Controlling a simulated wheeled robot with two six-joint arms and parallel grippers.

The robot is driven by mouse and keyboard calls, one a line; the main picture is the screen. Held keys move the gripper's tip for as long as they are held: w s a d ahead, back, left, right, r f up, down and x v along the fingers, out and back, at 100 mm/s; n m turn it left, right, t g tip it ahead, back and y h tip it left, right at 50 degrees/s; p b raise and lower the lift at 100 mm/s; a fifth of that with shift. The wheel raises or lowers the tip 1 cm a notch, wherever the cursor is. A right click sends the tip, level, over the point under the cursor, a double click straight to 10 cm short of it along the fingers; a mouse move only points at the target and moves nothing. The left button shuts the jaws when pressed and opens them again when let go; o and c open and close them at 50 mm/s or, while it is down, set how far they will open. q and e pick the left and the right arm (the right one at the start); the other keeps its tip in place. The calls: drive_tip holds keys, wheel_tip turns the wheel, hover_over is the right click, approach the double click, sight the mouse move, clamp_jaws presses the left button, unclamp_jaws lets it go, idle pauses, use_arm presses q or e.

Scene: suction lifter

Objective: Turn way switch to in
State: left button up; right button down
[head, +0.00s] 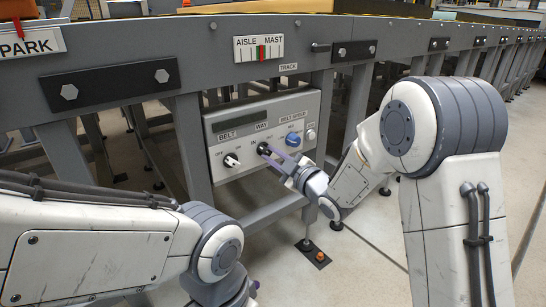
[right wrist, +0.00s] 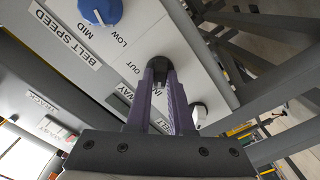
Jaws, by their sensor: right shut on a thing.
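The way switch (head: 263,148) is a dark round knob on the grey control panel (head: 228,174), between the labels IN and OUT. In the right wrist view the way switch (right wrist: 159,66) sits between my fingertips, and the labels OUT and IN show to its left and below. My right gripper (head: 271,156) has its purple fingers shut on this knob; it also shows in the right wrist view (right wrist: 160,78). Which way the knob points I cannot tell, as the fingers cover part of it. My left arm is at the lower left, with its fingers out of view.
A grey conveyor frame (head: 215,50) runs above the panel, with an AISLE/MAST indicator (head: 259,48). Frame legs stand beside the panel.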

drive_tip(key=shift+w+d, duration=0.1)
drive_tip(key=shift+d, duration=0.05)
drive_tip(key=c, duration=0.8)
unclamp_jaws()
drive_tip(key=p+v, duration=0.3)
drive_tip(key=v, duration=0.7)
drive_tip(key=shift+s, duration=0.25)
